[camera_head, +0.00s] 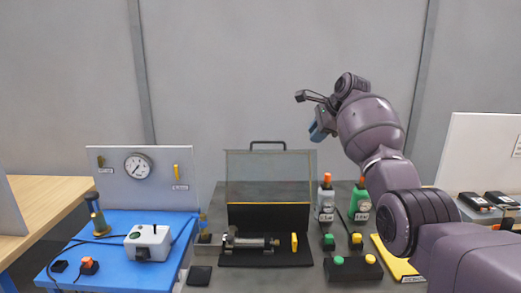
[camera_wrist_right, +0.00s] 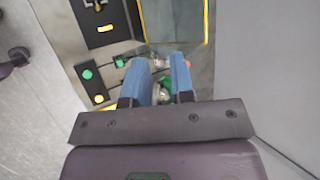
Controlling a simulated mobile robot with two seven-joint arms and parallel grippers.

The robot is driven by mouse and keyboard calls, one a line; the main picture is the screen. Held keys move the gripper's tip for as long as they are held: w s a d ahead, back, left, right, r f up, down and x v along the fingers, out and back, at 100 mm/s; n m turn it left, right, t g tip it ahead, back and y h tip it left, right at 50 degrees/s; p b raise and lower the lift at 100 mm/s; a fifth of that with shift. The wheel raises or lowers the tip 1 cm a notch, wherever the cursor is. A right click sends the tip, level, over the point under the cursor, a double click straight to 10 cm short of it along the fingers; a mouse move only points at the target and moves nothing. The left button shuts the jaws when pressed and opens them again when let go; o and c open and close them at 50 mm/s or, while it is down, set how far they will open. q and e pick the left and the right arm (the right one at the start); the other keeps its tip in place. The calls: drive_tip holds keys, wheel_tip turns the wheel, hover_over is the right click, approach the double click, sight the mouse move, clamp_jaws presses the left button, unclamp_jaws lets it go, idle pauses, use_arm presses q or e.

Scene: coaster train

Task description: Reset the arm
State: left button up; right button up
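My right arm comes in from the lower right of the head view and is raised over the back right of the bench. My right gripper (camera_head: 318,130) is up in the air, above and behind the two bottles. In the right wrist view its two blue fingers (camera_wrist_right: 165,82) stand apart with a gap between them. Nothing is held; the green bottle (camera_wrist_right: 165,84) shows below, through the gap. The left gripper is in neither view.
The grey bench carries a clear-lidded box (camera_head: 268,178), a clamp fixture (camera_head: 250,242), a white-labelled bottle (camera_head: 326,200), a green bottle (camera_head: 359,203) and button boxes (camera_head: 352,267). A blue table (camera_head: 120,277) stands left with a gauge panel (camera_head: 112,180). A wall is behind.

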wheel_tip(320, 180, up, 11)
drive_tip(key=w+d+n+t+h, duration=0.1)
drive_tip(key=w+n+t, duration=0.2)
drive_tip(key=n+t, duration=0.45)
drive_tip(key=s+d+f+n+t+h, duration=0.1)
drive_tip(key=s+d+f+n+t, duration=0.1)
drive_tip(key=s+f+n, duration=0.5)
drive_tip(key=s+d+f+n+t, duration=0.15)
drive_tip(key=s+f, duration=0.25)
drive_tip(key=f, duration=0.7)
drive_tip(key=s+d+f+n+t+h, duration=0.1)
drive_tip(key=s+d+f+n+t, duration=0.15)
drive_tip(key=s+f, duration=0.5)
drive_tip(key=s+d+f+g+h, duration=0.1)
drive_tip(key=s+d+f+g, duration=0.1)
drive_tip(key=s+f, duration=1.4)
drive_tip(key=s+d+f+g+h, duration=0.1)
drive_tip(key=s+d+f+g, duration=0.2)
drive_tip(key=s+f, duration=1.3)
drive_tip(key=s+g, duration=0.2)
drive_tip(key=shift+s+m, duration=0.35)
